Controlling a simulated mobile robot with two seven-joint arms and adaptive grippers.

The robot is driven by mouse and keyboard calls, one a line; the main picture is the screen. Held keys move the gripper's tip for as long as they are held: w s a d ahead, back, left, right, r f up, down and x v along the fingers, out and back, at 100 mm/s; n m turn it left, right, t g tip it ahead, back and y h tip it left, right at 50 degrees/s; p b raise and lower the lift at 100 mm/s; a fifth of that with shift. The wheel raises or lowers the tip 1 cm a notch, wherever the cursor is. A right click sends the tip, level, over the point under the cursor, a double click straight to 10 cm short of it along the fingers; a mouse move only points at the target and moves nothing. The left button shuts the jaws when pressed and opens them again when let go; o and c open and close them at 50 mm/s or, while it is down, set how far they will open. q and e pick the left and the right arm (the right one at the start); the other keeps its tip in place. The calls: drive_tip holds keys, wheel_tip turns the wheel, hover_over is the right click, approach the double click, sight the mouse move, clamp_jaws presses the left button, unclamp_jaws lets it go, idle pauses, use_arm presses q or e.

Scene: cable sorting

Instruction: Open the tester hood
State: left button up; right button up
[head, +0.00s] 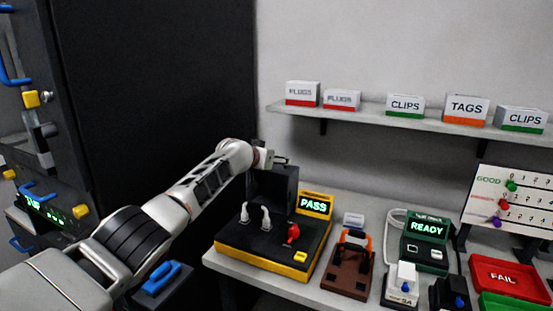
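The tester is a black box with a yellow base (262,261), on the left part of the bench. Its small screen (314,204) reads PASS in green. A dark panel that looks like the hood (272,188) stands upright at its back, so the top deck is uncovered. Two white plugs (267,218) and a red switch or plug (293,233) sit on the deck. My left gripper (281,160) is at the upper edge of the panel; whether it touches is unclear. Its fingers are small and partly hidden. My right gripper is out of view.
Right of the tester are a brown stand (347,270), a green READY unit (427,229) and a red FAIL tray (508,279). A shelf (400,117) with labelled boxes hangs above. A tall black cabinet (150,90) stands left.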

use_arm(q)
drive_tip(key=shift+d+r, duration=0.2)
drive_tip(key=shift+r, duration=0.45)
drive_tip(key=o, duration=1.3)
drive_tip(key=shift+w, duration=0.1)
drive_tip(key=shift+f, duration=0.25)
drive_tip(key=shift+a+f, duration=0.1)
drive_tip(key=shift+f, duration=0.05)
drive_tip(key=shift+s, duration=0.2)
drive_tip(key=shift+s+a+r, duration=0.25)
drive_tip(key=shift+v, duration=5.5)
drive_tip(key=shift+s+d+f, duration=0.1)
